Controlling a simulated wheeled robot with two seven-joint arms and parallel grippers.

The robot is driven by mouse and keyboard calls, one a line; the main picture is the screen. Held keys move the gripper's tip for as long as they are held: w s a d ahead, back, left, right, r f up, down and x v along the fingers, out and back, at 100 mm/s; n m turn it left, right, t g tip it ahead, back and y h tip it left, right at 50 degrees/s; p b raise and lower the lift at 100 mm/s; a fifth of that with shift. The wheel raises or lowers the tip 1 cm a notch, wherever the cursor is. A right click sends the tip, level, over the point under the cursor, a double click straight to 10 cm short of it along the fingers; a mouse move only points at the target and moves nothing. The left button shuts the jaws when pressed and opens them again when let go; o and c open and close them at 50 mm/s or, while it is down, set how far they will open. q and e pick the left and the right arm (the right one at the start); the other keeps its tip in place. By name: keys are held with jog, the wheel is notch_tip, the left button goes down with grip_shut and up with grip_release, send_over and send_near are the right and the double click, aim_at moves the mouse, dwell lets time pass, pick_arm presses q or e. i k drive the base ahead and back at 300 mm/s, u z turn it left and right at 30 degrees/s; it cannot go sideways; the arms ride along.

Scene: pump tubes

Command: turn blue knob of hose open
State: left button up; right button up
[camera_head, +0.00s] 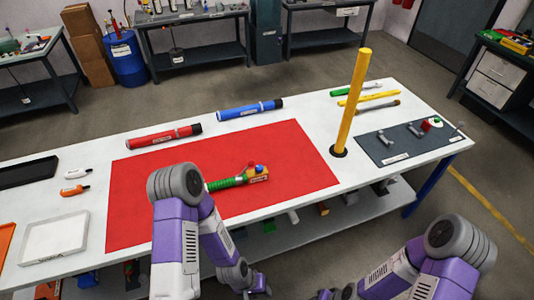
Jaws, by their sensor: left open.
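A green ribbed hose (228,183) lies on the red mat (300,160), its left end hidden behind my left arm. At its right end is a yellow fitting (259,178) with a small blue knob (260,169) and a small red part (250,167) on top. The knob's turn position is too small to tell. My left gripper (258,286) is low at the bottom of the view, in front of the table and well apart from the hose. It is open. My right gripper (326,295) is at the bottom edge, mostly cut off.
A yellow post (354,105) stands upright right of the mat. A red tube (164,137) and a blue tube (250,110) lie behind it. A dark board (395,148) with fittings is at the right. A white tray (54,238) is at the left. The mat around the hose is clear.

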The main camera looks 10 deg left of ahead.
aim_at(259, 169)
jog(key=i, duration=0.45)
jog(key=u, duration=0.9)
